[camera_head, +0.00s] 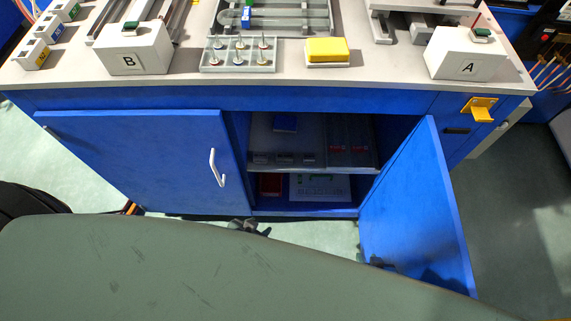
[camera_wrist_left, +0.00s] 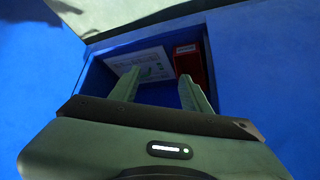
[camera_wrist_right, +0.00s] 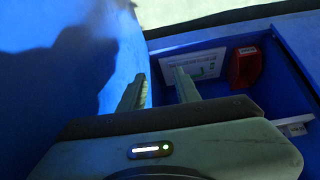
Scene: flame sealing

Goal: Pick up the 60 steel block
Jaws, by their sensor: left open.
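No block that I can read as "60" is legible in any view. In the head view, grey labelled pieces (camera_head: 285,158) and dark pieces with red marks (camera_head: 350,148) sit on the upper shelf of the open cabinet (camera_head: 240,150), too small to identify. My left gripper (camera_head: 250,226) is open and empty in front of the cabinet; its fingers (camera_wrist_left: 160,90) point at the lower compartment. My right gripper (camera_head: 378,262) is low beside the open right door (camera_head: 425,210). Its fingers (camera_wrist_right: 160,88) are apart and empty, the left one close to the door.
The lower compartment holds a red box (camera_head: 270,184) and a white panel (camera_head: 320,187). The left door (camera_head: 150,160) is closed. On the tabletop stand box B (camera_head: 135,62), box A (camera_head: 468,68), a yellow sponge-like block (camera_head: 327,50) and a pin tray (camera_head: 240,67).

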